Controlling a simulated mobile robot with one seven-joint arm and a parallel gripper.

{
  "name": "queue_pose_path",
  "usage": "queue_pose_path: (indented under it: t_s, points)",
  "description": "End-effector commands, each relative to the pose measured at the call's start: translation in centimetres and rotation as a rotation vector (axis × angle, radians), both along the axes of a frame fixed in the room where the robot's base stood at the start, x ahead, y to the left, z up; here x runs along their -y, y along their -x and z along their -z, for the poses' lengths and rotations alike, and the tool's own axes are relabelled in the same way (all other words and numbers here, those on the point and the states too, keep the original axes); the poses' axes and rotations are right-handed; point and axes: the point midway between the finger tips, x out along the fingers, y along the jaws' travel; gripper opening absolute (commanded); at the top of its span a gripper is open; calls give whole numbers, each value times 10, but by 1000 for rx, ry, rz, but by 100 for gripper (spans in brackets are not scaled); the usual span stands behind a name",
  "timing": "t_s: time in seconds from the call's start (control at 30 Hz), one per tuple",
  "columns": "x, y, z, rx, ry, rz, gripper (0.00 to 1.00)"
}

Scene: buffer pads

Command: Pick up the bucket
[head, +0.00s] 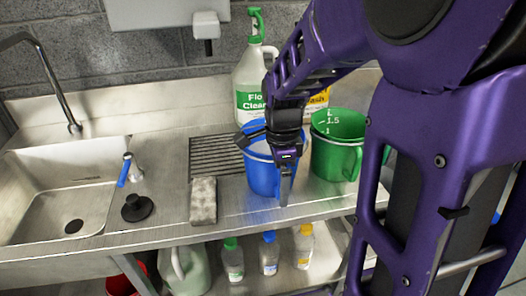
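A blue bucket (259,178) stands upright on the metal counter, right of the drain grooves. My gripper (264,170) is over the bucket's right and front side, pointing down. Its fingers look spread apart: one reaches left over the rim and the other hangs down in front of the bucket's outer wall. I cannot tell whether either finger touches the bucket. My gripper hides part of the bucket's rim and inside. A green measuring bucket (337,150) with white marks stands close to the right.
A white jug with a green cap (249,75) and a yellow-labelled container (318,100) stand behind. Bottles (269,253) and a red bucket (118,286) sit below.

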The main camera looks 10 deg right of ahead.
Motion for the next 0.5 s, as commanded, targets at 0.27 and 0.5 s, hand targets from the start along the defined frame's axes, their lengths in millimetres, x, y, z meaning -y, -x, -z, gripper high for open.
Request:
queue_pose_path:
  t_s: [0.27,0.5]
  points:
    - [0,1,0,-2,0,0,40]
    - [0,1,1,-4,0,0,0]
